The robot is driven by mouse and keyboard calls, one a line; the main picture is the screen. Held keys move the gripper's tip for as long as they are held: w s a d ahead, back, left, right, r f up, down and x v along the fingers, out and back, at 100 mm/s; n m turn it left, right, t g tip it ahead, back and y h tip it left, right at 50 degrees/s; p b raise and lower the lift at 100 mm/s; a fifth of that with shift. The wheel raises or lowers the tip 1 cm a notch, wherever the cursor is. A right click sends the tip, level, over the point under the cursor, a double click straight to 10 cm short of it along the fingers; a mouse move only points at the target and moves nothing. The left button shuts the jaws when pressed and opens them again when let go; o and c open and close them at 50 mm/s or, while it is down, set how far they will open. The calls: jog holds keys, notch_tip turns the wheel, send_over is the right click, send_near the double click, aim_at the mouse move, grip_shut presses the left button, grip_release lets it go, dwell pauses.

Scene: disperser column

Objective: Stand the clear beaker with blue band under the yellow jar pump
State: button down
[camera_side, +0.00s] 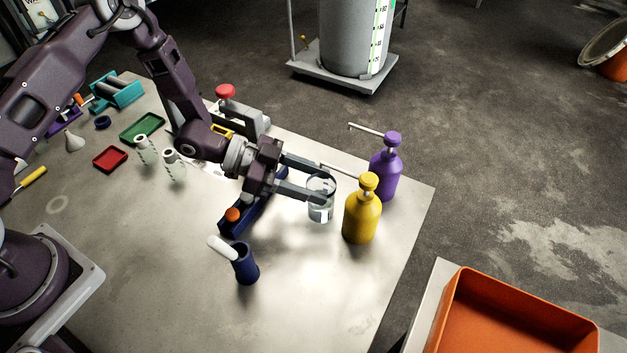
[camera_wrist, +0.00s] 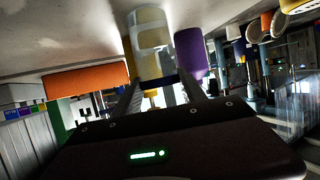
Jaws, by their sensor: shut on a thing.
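The clear beaker (camera_side: 320,212) is upright between the fingers of my gripper (camera_side: 326,186), which is shut on it. It is just left of the yellow jar (camera_side: 361,222), whose pump spout reaches left toward the beaker's top. I cannot tell whether the beaker's base touches the table or whether its mouth is exactly below the spout tip. In the wrist view, the beaker (camera_wrist: 150,36) shows between the fingers, with a dark blue band near its lower end in the picture. The yellow jar (camera_wrist: 127,58) is partly hidden behind it there.
A purple pump jar (camera_side: 384,172) stands behind the yellow jar. A dark blue cup (camera_side: 246,268) with a white stick stands in front of my gripper, by a blue rack (camera_side: 266,210). An orange bin (camera_side: 520,320) is at the lower right. The table's front middle is clear.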

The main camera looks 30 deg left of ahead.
jog(key=shift+f, duration=0.15)
jog(key=c, duration=0.7)
grip_release()
jog(key=shift+o, duration=0.2)
jog(key=shift+a+r, duration=0.15)
jog(key=shift+r, duration=0.1)
jog(key=v, duration=1.1)
jog(key=shift+a+r, duration=0.25)
jog(key=shift+a, duration=0.05)
